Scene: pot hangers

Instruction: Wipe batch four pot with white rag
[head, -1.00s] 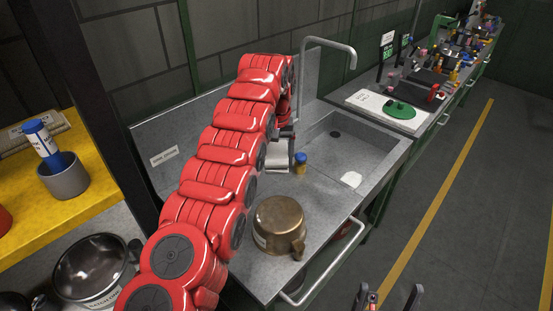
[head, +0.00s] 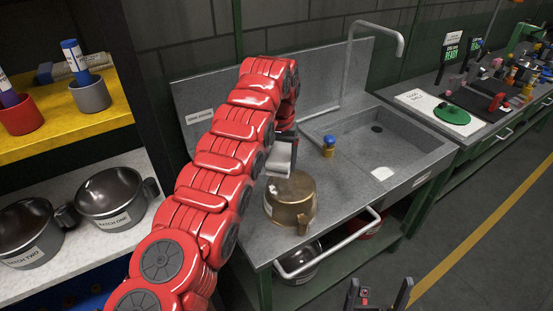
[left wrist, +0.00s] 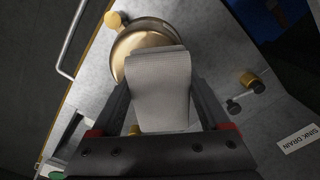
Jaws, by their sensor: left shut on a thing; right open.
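A brownish metal pot (head: 291,203) with a handle stands on the grey sink counter, left of the basin; its label is too small to read. It also shows in the left wrist view (left wrist: 135,42), partly hidden behind the rag. My left gripper (head: 284,148) is shut on the white rag (head: 278,162). The rag hangs just behind and above the pot in the head view and overlaps its rim in the left wrist view (left wrist: 160,88). I cannot tell whether they touch. My right gripper (head: 380,295) is open and empty at the bottom, away from the counter.
A blue-capped bottle (head: 328,147) stands behind the pot near the sink basin (head: 395,140). A tall faucet (head: 375,30) rises behind. Pots labelled batch one (head: 110,198) and batch two (head: 30,232) sit on the left shelf. Another pot (head: 298,264) is under the counter.

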